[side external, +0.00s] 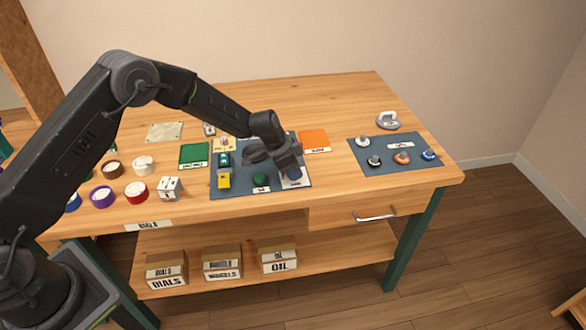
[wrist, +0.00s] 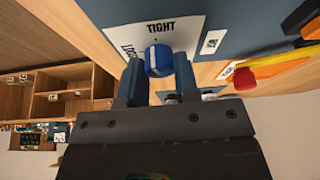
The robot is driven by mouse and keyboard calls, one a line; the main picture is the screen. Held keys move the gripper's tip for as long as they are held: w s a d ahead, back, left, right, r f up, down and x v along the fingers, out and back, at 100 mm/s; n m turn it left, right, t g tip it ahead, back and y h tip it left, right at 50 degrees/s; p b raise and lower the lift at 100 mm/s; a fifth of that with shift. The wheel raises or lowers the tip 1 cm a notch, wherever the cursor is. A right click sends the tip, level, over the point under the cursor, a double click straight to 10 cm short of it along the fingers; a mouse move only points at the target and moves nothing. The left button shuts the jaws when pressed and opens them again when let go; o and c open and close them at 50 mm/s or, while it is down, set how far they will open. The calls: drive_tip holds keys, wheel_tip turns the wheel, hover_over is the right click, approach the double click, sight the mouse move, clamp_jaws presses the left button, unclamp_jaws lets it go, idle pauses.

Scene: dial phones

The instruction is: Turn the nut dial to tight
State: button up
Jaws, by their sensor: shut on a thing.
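The nut dial (wrist: 158,61) is a blue knob on a white plate (wrist: 190,38) printed TIGHT above it and LOOSE to its upper left in the wrist view. A white mark shows on the knob's upper side, roughly toward TIGHT; its exact angle is hard to read. My gripper (wrist: 159,68) is shut on the dial, one finger on each side. In the side view my gripper (side external: 291,168) reaches down over the blue dial (side external: 294,175) at the right front of the dark blue panel (side external: 225,189), hiding part of it.
A green knob (side external: 260,180) and a yellow block (side external: 224,181) sit left of the dial on the panel. A green square (side external: 194,155) and an orange square (side external: 314,140) lie nearby. Another panel (side external: 375,145) with several knobs is at right.

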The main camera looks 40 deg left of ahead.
drive_tip(key=shift+m+g+h, duration=0.3)
drive_tip(key=shift+m, duration=0.9)
drive_tip(key=o, duration=0.9)
drive_tip(key=v, duration=1.3)
drive_tip(key=shift+a+r, duration=0.2)
drive_tip(key=shift+r, duration=0.15)
